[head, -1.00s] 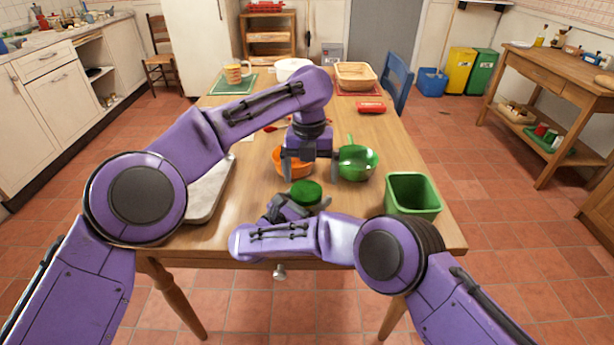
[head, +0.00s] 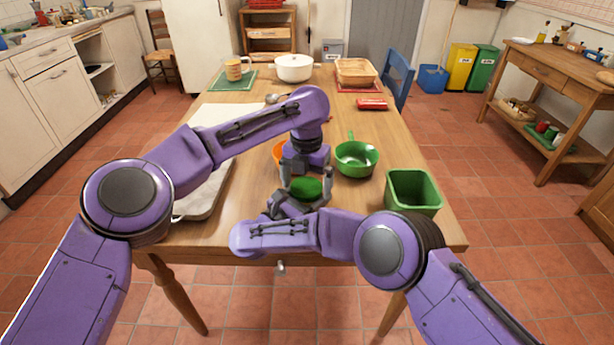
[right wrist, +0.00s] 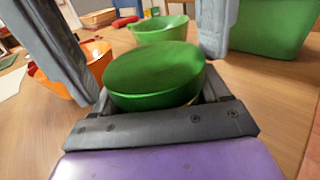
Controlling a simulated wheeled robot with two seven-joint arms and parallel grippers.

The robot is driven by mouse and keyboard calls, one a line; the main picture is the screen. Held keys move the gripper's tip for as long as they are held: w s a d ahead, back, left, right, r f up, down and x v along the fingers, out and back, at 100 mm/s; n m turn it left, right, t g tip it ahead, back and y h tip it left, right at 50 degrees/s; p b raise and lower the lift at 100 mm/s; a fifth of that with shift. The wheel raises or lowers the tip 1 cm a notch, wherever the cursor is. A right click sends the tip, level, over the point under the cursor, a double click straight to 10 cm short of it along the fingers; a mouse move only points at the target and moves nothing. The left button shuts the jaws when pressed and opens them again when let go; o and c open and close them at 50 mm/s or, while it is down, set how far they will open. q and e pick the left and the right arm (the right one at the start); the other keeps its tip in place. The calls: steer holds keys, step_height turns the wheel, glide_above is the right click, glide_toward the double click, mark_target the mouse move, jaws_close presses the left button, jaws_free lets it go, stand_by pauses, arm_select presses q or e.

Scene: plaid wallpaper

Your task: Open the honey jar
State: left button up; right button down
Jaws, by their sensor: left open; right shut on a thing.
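The honey jar shows mainly as its round dark green lid (head: 306,188), near the front of the wooden table. In the right wrist view the lid (right wrist: 155,72) fills the middle, seated level on the jar, with only a sliver of the jar below its rim. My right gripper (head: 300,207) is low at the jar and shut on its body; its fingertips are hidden. My left gripper (head: 307,184) points down from above, open, with one finger on each side of the lid. Its two fingers also show left and right of the lid in the right wrist view.
A green pan (head: 356,172) and an orange bowl (head: 278,152), partly hidden by my left arm, stand just behind. A green bin (head: 413,205) stands right of the jar. A white pot (head: 294,70) stands at the far end.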

arm_select(q)
steer(key=c, duration=1.1)
steer(key=shift+o, duration=0.2)
steer(key=n, duration=0.3)
steer(key=shift+n, duration=0.3)
steer(key=o, duration=1.1)
steer(key=shift+c, duration=0.2)
step_height(320, 180, up, 5)
steer(key=shift+f, duration=0.15)
arm_select(e)
jaws_free()
arm_select(q)
steer(key=shift+f, duration=0.15)
arm_select(e)
steer(key=shift+s, duration=0.1)
